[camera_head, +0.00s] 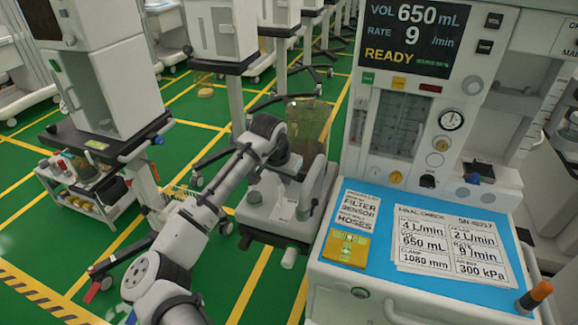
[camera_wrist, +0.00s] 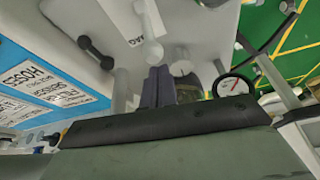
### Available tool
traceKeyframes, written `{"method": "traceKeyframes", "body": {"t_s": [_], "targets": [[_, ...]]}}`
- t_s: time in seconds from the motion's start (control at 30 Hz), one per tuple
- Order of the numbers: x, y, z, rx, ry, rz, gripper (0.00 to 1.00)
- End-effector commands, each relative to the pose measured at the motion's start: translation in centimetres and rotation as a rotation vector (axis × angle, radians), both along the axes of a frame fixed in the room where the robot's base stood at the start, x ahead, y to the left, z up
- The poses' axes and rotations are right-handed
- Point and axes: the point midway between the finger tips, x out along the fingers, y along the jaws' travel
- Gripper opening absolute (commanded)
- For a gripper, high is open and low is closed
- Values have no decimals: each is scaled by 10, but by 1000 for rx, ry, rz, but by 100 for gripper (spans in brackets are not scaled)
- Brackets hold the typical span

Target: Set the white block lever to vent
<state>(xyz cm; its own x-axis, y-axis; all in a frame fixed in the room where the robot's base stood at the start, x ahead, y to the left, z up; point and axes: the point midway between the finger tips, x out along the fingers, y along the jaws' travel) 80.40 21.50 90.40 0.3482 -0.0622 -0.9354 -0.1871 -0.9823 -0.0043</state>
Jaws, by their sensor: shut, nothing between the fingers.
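In the wrist view my gripper (camera_wrist: 158,72) shows as two dark purple fingers side by side, shut with nothing between them. Just beyond the fingertips, a pale lever (camera_wrist: 150,30) with a rounded end stands out from a light surface. It looks close to the fingers; whether they touch cannot be told. A small dark-lettered label (camera_wrist: 136,42) lies beside it, too partial to read surely. In the head view the white block (camera_head: 268,205) stands low left of the main cart, below my arm's end. My fingers and the lever's setting cannot be made out there.
A black-knobbed handle (camera_wrist: 95,52) and a round gauge (camera_wrist: 232,86) flank the fingers in the wrist view. A clear canister (camera_head: 312,122) stands beside my arm's end. The cart's blue worktop (camera_head: 450,285) with printed cards is to the right. Green floor lies left.

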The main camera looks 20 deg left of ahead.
Motion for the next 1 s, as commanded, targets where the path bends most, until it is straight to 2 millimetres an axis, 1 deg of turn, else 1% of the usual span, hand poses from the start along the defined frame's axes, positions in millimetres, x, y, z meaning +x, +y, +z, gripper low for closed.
{"method": "traceKeyframes", "body": {"t_s": [0.13,0.5,1.0], "targets": [[-5,1,0,-1,0,0,0],[-6,0,-1,-1,-2,0,0],[-9,0,1,-5,-83,0,0]]}}
